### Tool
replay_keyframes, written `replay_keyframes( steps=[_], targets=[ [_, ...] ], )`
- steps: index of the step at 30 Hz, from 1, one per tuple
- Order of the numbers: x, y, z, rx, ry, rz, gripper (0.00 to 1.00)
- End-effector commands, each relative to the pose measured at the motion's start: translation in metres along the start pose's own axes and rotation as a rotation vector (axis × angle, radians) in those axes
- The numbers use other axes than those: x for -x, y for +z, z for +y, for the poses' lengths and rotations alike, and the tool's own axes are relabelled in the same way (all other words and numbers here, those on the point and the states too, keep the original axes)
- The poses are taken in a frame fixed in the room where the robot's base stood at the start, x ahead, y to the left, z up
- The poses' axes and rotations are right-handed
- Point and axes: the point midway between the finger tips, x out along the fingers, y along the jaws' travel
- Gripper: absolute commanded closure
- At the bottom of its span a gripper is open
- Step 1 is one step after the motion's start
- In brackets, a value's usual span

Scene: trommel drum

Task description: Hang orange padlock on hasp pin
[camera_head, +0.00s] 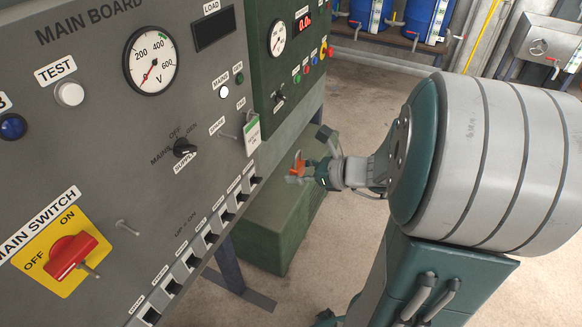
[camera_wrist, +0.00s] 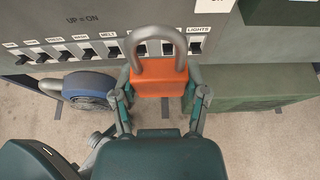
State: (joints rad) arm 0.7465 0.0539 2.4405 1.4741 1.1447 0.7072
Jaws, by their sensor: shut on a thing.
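The orange padlock (camera_head: 298,166) is held in my gripper (camera_head: 302,173), right of the main board. In the wrist view the padlock's orange body (camera_wrist: 159,82) sits between the two fingers of my gripper (camera_wrist: 161,97). Its grey shackle (camera_wrist: 158,38) points up in that picture, in front of the lower board and its switch row. A metal pin (camera_head: 127,228) juts from the board right of the red main switch (camera_head: 72,255). Another pin (camera_head: 90,271) juts out just below the switch handle. I cannot tell which is the hasp pin. My gripper is well apart from both.
The grey main board (camera_head: 105,110) fills the left, with a row of toggle switches (camera_head: 228,216) along its lower edge. A tag (camera_head: 252,135) hangs at its right side. A green control panel (camera_head: 262,60) and green box (camera_head: 272,240) stand beyond. Floor shows at right.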

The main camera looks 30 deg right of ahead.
Motion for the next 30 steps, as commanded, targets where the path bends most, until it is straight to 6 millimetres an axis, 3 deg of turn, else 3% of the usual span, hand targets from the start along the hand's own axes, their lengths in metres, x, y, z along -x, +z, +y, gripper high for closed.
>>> replay_keyframes(
  steps=[30],
  targets=[
    [0.0071, 0.0059, -0.0009, 0.000, -0.003, 0.000, 0.95]
  ],
)
